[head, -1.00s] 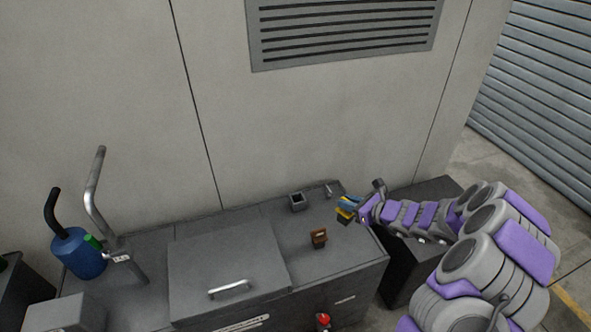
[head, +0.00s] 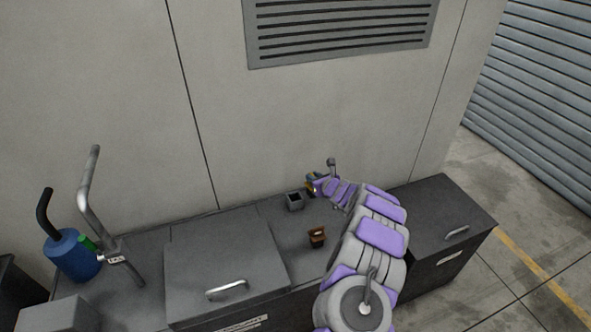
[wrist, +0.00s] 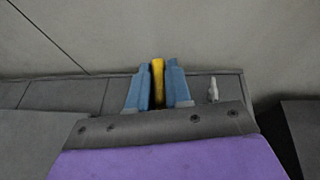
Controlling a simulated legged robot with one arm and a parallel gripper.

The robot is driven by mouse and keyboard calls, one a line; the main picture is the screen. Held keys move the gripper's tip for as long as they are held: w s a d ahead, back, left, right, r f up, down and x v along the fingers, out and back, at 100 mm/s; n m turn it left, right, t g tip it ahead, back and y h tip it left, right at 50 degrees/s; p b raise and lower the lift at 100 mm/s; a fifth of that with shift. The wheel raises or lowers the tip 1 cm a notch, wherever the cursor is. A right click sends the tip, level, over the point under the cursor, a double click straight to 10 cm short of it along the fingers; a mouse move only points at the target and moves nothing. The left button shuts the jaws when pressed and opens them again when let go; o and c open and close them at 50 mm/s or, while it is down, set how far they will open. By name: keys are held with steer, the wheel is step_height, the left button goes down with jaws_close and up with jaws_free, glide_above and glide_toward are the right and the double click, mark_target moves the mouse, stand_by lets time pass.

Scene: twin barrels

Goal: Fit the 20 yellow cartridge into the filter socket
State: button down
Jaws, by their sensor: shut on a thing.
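My gripper (head: 312,184) is near the back of the counter, just to the right of the square grey socket (head: 295,201). In the wrist view, the blue fingers of my gripper (wrist: 158,88) are shut on the yellow cartridge (wrist: 157,76), which stands up between them. In the head view the cartridge is small and mostly hidden by the fingers. The socket is an open-topped box with a dark inside and looks empty. It does not show in the wrist view. I cannot tell the cartridge's exact height above the counter.
A brown block-like item (head: 317,237) stands on the counter in front of the socket. A grey lidded box (head: 215,262) with a handle is to the left. A small pale fitting (wrist: 213,90) stands right of the fingers. The wall (head: 300,130) is close behind.

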steer(key=w+a+m+t+h, duration=0.1)
steer(key=w+a, duration=0.3)
steer(key=a, duration=0.3)
steer(key=shift+w+r+m+h+b, duration=0.3)
steer(key=shift+w+h, duration=0.05)
steer(key=shift+h, duration=0.05)
steer(key=shift+a, duration=0.35)
steer(key=shift+s+d+f+b, duration=0.1)
steer(key=shift+d+b, duration=0.1)
steer(key=shift+b, duration=0.9)
step_height(320, 180, down, 6)
steer(key=b, duration=0.6)
steer(key=shift+r, duration=0.2)
steer(key=shift+f, duration=2.95)
steer(key=c, duration=1)
jaws_free()
